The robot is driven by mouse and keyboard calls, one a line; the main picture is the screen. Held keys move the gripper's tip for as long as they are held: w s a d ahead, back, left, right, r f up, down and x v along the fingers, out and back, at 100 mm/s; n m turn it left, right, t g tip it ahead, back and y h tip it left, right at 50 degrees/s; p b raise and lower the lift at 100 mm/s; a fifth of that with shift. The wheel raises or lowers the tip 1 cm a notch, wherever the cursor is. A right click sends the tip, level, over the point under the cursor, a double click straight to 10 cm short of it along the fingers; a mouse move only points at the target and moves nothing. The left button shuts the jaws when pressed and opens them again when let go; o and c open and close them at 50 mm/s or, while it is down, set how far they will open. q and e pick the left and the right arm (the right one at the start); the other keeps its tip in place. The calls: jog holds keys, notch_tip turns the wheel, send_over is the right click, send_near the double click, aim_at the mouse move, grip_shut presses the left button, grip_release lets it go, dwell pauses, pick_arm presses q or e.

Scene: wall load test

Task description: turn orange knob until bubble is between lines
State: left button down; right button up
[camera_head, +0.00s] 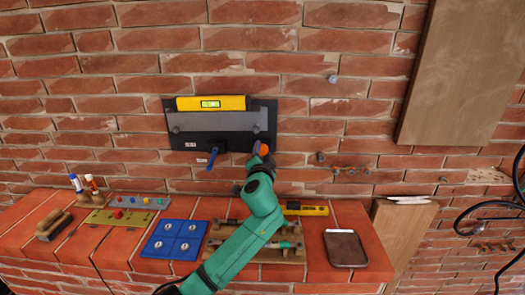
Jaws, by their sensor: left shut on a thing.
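A dark plate (270,108) is fixed to the brick wall with a grey bar (218,121) across it. A yellow level (235,102) lies along the plate's top edge. Its green vial (210,104) faces me, but the bubble and lines are too small to place. The orange knob (264,150) is at the plate's lower right. My left gripper (259,155), on the green arm, is shut on the orange knob from below and hides part of it. A blue lever (212,158) hangs at the plate's lower middle. My right gripper is out of view.
The brick ledge below holds a blue tile (173,240), a grey strip with coloured knobs (140,199), a wooden brush (53,225), a yellow tool (306,209) and a dark tablet (345,248). A wooden board (465,75) is at upper right; black cables (480,215) hang at right.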

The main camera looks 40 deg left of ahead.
pick_arm(q)
jog(key=shift+f+m, duration=0.2)
jog(key=shift+m, duration=0.1)
jog(key=shift+c, duration=1.9)
grip_release()
jog(key=shift+d+r, duration=0.1)
jog(key=b+v, duration=0.3)
jog(key=v, duration=1.1)
jog(key=shift+s+d+b, duration=0.25)
jog(key=shift+b, duration=0.1)
